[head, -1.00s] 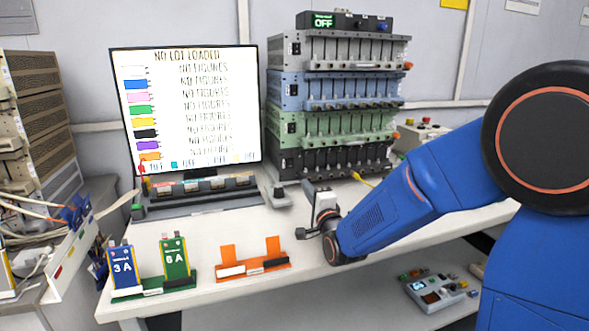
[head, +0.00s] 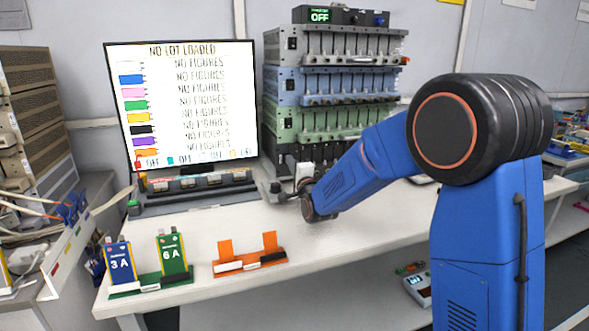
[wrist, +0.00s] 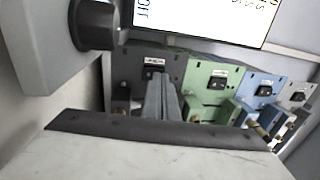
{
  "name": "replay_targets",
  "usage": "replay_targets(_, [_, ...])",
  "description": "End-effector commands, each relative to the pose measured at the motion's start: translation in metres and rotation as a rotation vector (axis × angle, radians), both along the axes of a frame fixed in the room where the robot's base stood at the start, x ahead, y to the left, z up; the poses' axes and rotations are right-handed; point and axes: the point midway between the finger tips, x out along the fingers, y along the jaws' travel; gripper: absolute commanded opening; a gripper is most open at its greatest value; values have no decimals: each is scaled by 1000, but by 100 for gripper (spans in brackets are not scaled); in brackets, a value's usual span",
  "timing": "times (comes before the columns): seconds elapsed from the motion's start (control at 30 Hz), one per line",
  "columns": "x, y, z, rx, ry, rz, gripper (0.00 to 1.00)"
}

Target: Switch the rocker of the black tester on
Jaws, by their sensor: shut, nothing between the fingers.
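The black tester (head: 324,153) is the lowest unit of the stack in the head view, partly hidden by my arm. In the wrist view its dark end panel (wrist: 133,66) carries a black rocker (wrist: 153,71) with a pale label. Which way the rocker is tipped is too small to tell. My gripper (wrist: 158,82) is shut and empty. Its grey fingers point at the dark panel, with the tips just below the rocker in the picture; whether they touch cannot be told. In the head view my gripper (head: 299,181) is low at the stack's left front.
Green (wrist: 210,85), blue (wrist: 262,92) and grey (wrist: 297,96) testers have similar rockers beside the black one. A grey box with a dark knob (wrist: 97,25) is close on the left. The monitor (head: 183,105) stands left of the stack. Cell holders (head: 250,262) occupy the bench front.

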Motion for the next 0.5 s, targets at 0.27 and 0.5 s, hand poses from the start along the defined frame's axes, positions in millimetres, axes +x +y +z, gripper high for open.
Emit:
replay_targets(0.27, [7,2,1,0,-1,0,0])
replay_targets(0.5, [7,2,2,0,1,0,0])
